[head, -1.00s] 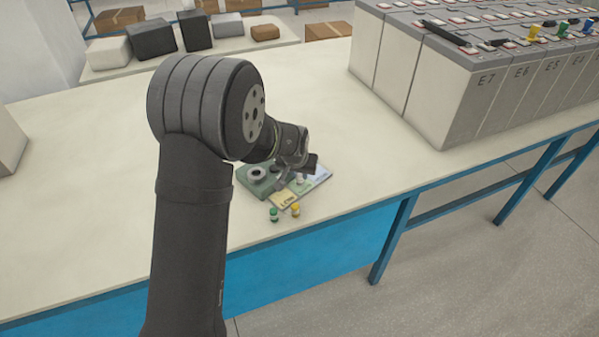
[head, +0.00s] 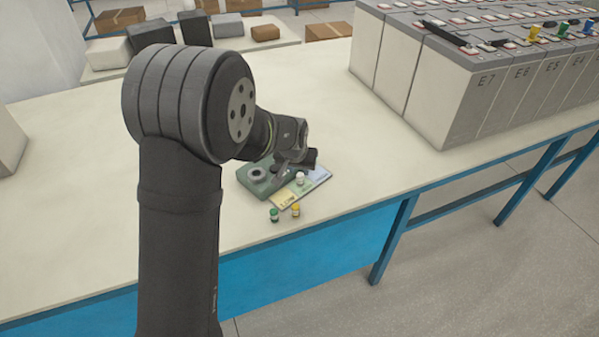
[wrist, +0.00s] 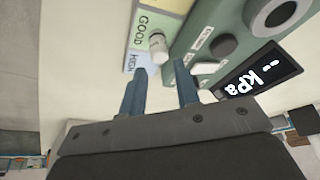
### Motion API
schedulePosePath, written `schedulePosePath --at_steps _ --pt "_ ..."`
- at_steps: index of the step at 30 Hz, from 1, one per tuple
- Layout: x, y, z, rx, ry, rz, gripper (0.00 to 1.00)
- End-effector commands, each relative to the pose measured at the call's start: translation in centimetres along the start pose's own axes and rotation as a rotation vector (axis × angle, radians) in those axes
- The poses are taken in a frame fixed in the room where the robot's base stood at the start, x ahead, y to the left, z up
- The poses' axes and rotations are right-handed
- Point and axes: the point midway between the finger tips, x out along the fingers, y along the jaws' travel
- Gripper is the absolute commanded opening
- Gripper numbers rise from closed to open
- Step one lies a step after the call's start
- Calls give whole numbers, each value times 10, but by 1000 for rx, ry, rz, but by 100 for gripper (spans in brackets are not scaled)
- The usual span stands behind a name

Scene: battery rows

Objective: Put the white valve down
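The white valve (head: 300,178) stands upright on the coloured card (head: 287,200), by its green middle band in the head view. In the wrist view the white valve (wrist: 158,44) is just beyond my fingertips, near the GOOD and HIGH lettering on the card (wrist: 140,40). My gripper (wrist: 156,78) is open and empty, its two fingers apart with a gap between them and the valve. In the head view my gripper (head: 298,162) is above and behind the valve, and its fingers are partly unclear.
A green gauge device (head: 258,180) with a round fitting and a kPa display (wrist: 262,80) lies beside the card. A green-topped valve (head: 274,215) and a yellow-topped valve (head: 295,210) stand in front.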

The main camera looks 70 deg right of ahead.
Motion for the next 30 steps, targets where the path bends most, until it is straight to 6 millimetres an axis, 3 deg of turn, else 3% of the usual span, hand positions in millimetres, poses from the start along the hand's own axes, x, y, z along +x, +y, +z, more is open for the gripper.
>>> schedulePosePath --at_steps 6,12,19,30 --pt "-46 0 -1 0 4 0 29" --pt "-73 0 0 0 1 0 29" --pt "-85 0 0 0 0 0 29" --pt "-82 0 0 0 -1 0 29"
